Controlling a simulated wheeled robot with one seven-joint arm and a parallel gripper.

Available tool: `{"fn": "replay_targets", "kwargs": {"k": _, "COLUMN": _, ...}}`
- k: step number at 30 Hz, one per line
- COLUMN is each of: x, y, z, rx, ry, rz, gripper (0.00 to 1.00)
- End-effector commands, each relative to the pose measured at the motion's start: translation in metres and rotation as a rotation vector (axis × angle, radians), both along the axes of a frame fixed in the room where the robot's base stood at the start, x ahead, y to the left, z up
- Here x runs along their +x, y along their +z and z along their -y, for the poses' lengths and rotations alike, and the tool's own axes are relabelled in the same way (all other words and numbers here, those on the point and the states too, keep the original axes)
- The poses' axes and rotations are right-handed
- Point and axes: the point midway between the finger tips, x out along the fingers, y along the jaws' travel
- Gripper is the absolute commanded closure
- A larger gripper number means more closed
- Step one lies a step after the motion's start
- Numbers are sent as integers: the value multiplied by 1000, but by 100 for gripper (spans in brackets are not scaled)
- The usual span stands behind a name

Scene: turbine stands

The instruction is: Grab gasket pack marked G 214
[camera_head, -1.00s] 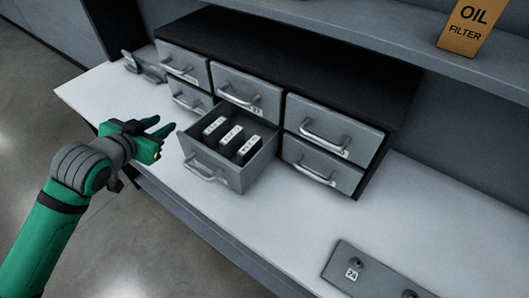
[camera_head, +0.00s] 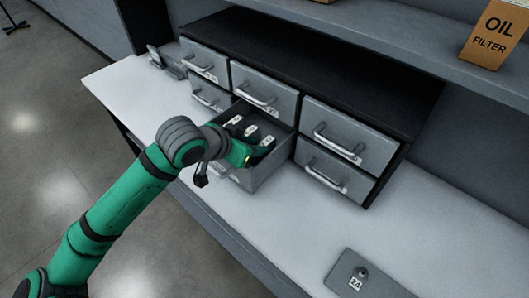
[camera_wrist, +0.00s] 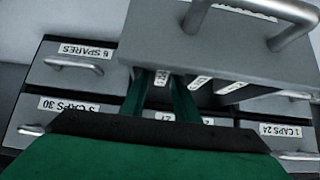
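Three white-topped packs stand in a row in the open drawer (camera_head: 275,158): a left one (camera_head: 233,119), a middle one (camera_head: 250,130) and a right one (camera_head: 267,141). Their markings are too small to read, so I cannot tell which is G 214. My gripper (camera_head: 252,153) is over the drawer's front part, close to the packs, and hides part of the drawer. In the wrist view my gripper (camera_wrist: 165,95) has its two green fingers apart, with a pack label (camera_wrist: 162,78) showing between them. I see no clear contact.
Closed drawers with bar handles surround the open one, including an upper right drawer (camera_head: 348,137). A shelf above carries an oil filter box (camera_head: 494,35). A grey plate marked 24 (camera_head: 365,279) lies on the white bench (camera_head: 300,225), which is otherwise clear at front right.

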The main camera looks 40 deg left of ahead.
Motion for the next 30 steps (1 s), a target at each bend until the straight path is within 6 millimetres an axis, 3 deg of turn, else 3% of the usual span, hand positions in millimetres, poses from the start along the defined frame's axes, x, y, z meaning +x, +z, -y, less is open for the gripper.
{"fn": "replay_targets", "kwargs": {"k": 12, "x": 35, "y": -34, "z": 1, "rx": 1, "ry": -2, "rz": 2, "gripper": 72}}
{"fn": "replay_targets", "kwargs": {"k": 21, "x": 38, "y": -36, "z": 1, "rx": 3, "ry": -1, "rz": 2, "gripper": 72}}
{"fn": "replay_targets", "kwargs": {"k": 25, "x": 37, "y": -36, "z": 0, "rx": 3, "ry": 0, "rz": 2, "gripper": 100}}
{"fn": "replay_targets", "kwargs": {"k": 30, "x": 37, "y": -36, "z": 0, "rx": 3, "ry": 0, "rz": 2, "gripper": 100}}
